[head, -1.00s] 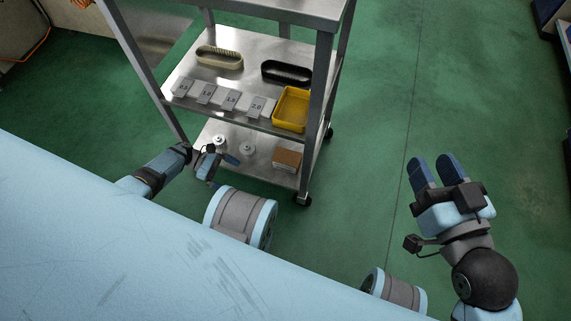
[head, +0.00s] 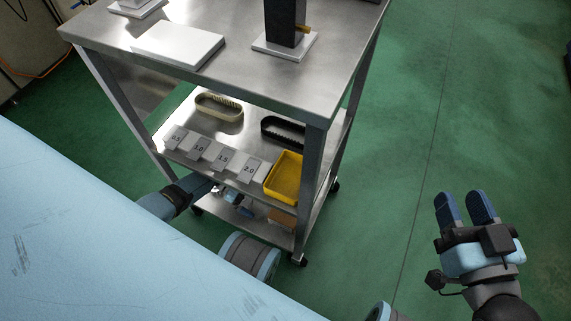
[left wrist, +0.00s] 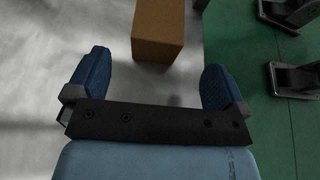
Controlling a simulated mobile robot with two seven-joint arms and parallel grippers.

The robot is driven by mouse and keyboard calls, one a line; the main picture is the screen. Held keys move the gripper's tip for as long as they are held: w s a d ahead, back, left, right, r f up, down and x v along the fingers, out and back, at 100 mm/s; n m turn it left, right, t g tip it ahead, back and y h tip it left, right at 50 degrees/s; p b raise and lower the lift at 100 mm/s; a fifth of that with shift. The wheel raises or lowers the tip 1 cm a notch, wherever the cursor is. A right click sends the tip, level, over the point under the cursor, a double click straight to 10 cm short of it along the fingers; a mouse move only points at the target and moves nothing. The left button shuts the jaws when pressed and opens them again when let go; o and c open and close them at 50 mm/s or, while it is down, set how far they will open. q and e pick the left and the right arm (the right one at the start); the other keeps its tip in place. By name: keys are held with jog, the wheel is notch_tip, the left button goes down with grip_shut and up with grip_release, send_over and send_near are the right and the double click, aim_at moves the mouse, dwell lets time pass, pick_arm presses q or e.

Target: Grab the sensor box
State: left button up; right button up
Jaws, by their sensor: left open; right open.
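A small brown box (head: 282,218), which I take to be the sensor box, sits on the bottom shelf (head: 222,214) of a metal cart. It is partly hidden below the yellow tray in the head view. In the left wrist view the brown box (left wrist: 158,30) stands just ahead of and between the fingertips, with nothing gripping it. My left gripper (head: 240,202) is open and empty, reaching in over the bottom shelf and partly hidden by the middle shelf. My right gripper (head: 464,202) is open and empty over the floor, right of the cart.
The middle shelf holds a yellow tray (head: 285,178), a black oval holder (head: 285,131), a beige oval holder (head: 218,107) and several numbered grey blocks (head: 222,158). The top shelf (head: 222,75) overhangs these. A cart post (head: 310,180) stands at the near right corner. Green floor (head: 410,110) is clear to the right.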

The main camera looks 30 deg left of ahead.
aim_at(278, 214)
pick_arm(q)
jog(key=x, duration=0.4)
jog(key=shift+b, duration=0.4)
jog(key=b+x, duration=0.2)
jog(key=x, duration=0.3)
jog(key=shift+w+f, duration=0.1)
jog(key=shift+f, duration=0.05)
jog(key=shift+c, duration=0.5)
jog(key=c, duration=0.7)
jog(key=shift+c, duration=1.3)
pick_arm(e)
jog(key=shift+w+d+r+n+t+y, duration=0.15)
jog(key=shift+w+d+n+t, duration=0.15)
jog(key=shift+n, duration=0.3)
jog(key=shift+w+d+n+t+y, duration=0.2)
jog(key=shift+w+n+t, duration=0.15)
jog(key=shift+n, duration=0.25)
